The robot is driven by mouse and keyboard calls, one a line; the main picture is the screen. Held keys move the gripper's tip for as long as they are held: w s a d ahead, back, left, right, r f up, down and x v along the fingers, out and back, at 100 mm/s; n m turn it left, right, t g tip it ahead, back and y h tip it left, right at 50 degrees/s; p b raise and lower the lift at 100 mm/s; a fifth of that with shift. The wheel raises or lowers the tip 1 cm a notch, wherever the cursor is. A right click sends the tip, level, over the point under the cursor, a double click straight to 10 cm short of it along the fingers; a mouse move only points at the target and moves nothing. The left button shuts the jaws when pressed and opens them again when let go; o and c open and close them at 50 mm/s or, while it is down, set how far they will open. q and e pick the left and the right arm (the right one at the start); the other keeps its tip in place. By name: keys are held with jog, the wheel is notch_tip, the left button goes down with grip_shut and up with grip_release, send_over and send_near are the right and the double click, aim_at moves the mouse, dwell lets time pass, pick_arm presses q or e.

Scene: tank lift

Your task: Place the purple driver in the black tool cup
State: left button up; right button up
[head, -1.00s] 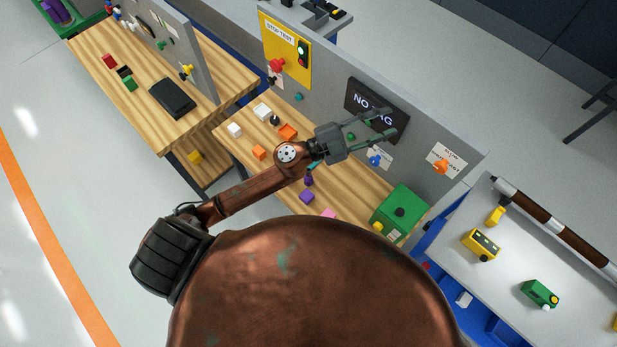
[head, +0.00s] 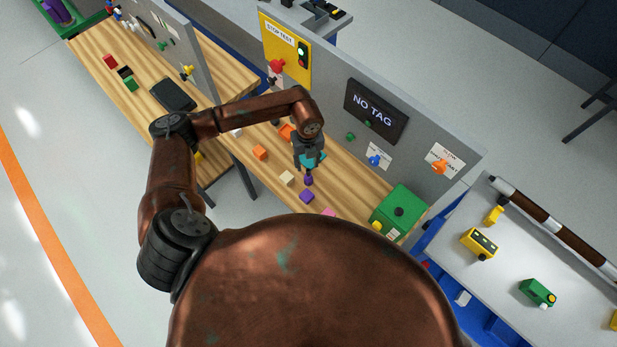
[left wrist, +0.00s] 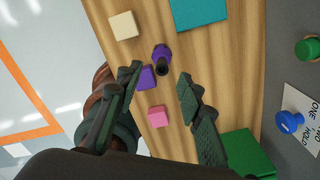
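The purple driver (head: 309,181) stands on the wooden bench just below my left gripper (head: 308,168). In the left wrist view the driver (left wrist: 161,54) appears as a purple handle with a dark part towards the camera. It sits between and slightly beyond the fingertips of my left gripper (left wrist: 160,72). The fingers are apart, with nothing held between them. In the head view the gripper points down over the bench. I cannot make out the black tool cup now; my left arm covers part of the bench. My right gripper is not in view.
Near the driver lie a purple block (left wrist: 146,78), a pink block (left wrist: 157,116), a cream block (left wrist: 123,25) and a teal piece (left wrist: 198,12). A green box (head: 399,212) stands at the bench's right end. A grey panel (head: 330,75) rises behind.

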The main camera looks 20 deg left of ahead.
aim_at(308, 170)
pick_arm(q)
notch_tip(308, 170, down, 7)
jog(key=shift+d+r+p, duration=0.15)
jog(key=shift+p, duration=0.7)
jog(key=shift+c, duration=0.5)
grip_shut()
